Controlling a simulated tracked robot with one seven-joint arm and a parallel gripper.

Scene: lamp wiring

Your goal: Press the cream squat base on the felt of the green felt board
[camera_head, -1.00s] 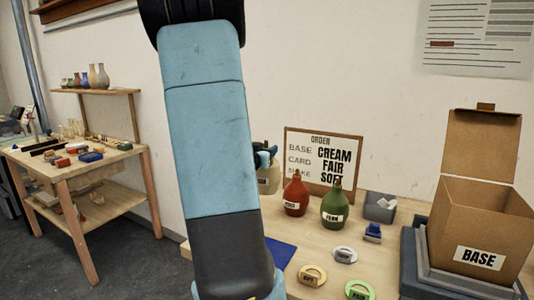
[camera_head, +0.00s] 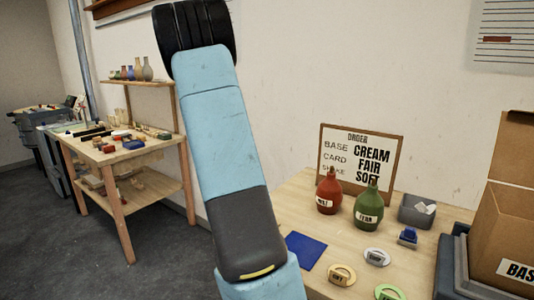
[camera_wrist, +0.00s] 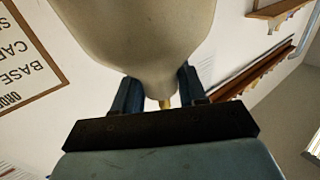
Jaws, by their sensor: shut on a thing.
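The cream squat base (camera_wrist: 140,35) fills the top of the wrist view, a rounded pale body narrowing to a neck with a small brass-coloured tip. My gripper (camera_wrist: 162,88) is shut on its narrow end, with a blue finger on each side. In the head view my arm covers the gripper and the base. I cannot make out the green felt board in any view.
A red bottle (camera_head: 328,192) and a green bottle (camera_head: 368,205) stand before the order sign (camera_head: 359,158). Nearby are a blue mat (camera_head: 305,250), a grey bin (camera_head: 421,211), ring tags and the BASE box (camera_head: 508,225). A second workbench (camera_head: 118,152) stands left, with open floor between.

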